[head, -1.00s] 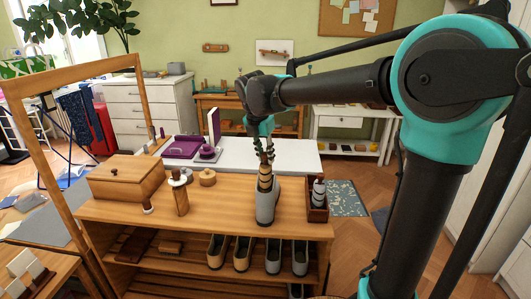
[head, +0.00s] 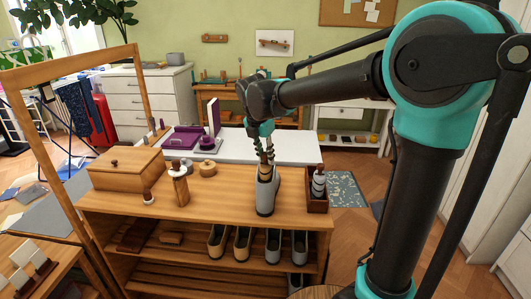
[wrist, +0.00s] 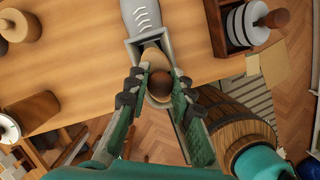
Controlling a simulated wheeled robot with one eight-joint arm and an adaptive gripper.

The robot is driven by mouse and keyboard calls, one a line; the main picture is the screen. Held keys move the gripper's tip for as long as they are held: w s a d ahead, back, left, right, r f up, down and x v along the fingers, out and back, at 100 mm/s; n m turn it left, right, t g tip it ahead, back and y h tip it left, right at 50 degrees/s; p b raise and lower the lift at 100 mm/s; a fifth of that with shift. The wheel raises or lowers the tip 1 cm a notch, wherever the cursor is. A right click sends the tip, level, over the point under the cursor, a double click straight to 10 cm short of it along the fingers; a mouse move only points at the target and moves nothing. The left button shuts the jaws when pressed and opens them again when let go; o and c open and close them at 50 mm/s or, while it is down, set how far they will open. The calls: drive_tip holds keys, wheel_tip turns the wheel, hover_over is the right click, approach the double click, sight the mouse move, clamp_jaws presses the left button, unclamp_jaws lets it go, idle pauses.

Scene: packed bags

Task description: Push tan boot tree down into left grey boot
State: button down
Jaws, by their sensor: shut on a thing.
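The grey boot (head: 266,196) stands upright on the wooden bench top, near its right part. The tan boot tree (head: 265,171) is inside the boot's opening, with only its upper end showing above the rim. In the wrist view the boot (wrist: 141,18) has white laces, and the tan tree (wrist: 152,57) with its round brown knob (wrist: 160,86) sits in the opening. My gripper (head: 266,157) points down from above. Its two fingers are closed on both sides of the tree's top, by the knob. The lower part of the tree is hidden in the boot.
A dark wooden crate (head: 316,204) with a grey-and-white striped item stands close right of the boot. A wooden box (head: 127,168) and small wooden pieces stand to the left. Several shoes (head: 243,243) sit on the shelf below. The bench top between is clear.

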sight(265, 163)
drive_tip(key=shift+f, duration=2.25)
drive_tip(key=c, duration=1.3)
unclamp_jaws()
drive_tip(key=shift+o, duration=0.2)
drive_tip(key=shift+r, duration=0.1)
drive_tip(key=v, duration=1.2)
